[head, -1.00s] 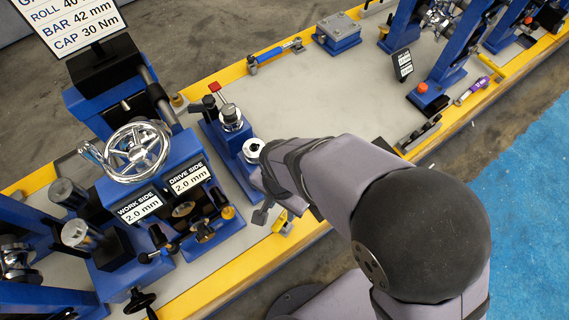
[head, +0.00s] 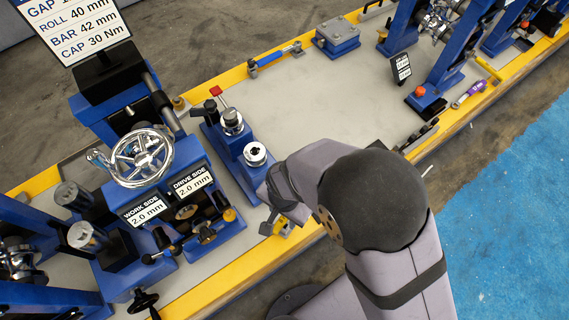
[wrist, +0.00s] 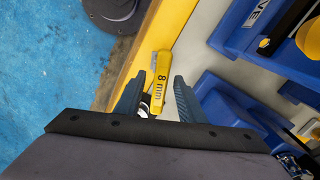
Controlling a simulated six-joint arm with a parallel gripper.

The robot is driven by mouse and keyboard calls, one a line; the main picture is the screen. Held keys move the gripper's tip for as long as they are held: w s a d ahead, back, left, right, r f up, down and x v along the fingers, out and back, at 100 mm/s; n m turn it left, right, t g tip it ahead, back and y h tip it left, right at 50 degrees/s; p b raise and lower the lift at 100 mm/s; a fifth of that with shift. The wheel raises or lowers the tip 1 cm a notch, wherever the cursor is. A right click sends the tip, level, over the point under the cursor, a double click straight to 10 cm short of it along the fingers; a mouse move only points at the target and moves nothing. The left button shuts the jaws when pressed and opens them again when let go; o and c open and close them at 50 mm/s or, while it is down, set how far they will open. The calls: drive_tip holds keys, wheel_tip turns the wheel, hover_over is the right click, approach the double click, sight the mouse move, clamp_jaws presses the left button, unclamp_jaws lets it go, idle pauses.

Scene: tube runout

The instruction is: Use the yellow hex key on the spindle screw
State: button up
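The yellow hex key (wrist: 160,92), marked 8 mm, shows in the wrist view between and beyond my fingertips. In the head view a small part of its yellow (head: 285,226) shows at the bench's front edge, mostly behind my gripper. My gripper (wrist: 160,76) is open, with a finger on either side of the key and gaps visible. Its dark fingers also show in the head view (head: 273,218). A silver round part with a dark centre (head: 255,153) sits on a blue fixture; I cannot tell whether it is the spindle screw.
The blue stand with the handwheel (head: 141,157) and 2.0 mm signs is left of my gripper. A red-handled part (head: 216,92) stands on the blue fixture. A purple-handled tool (head: 468,95) lies at the right. The bench middle (head: 320,105) is clear.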

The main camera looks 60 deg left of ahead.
clamp_jaws()
drive_tip(key=shift+r, duration=0.15)
drive_tip(key=shift+r+b, duration=1.1)
drive_tip(key=shift+r, duration=3.8)
drive_tip(key=c, duration=0.6)
unclamp_jaws()
clamp_jaws()
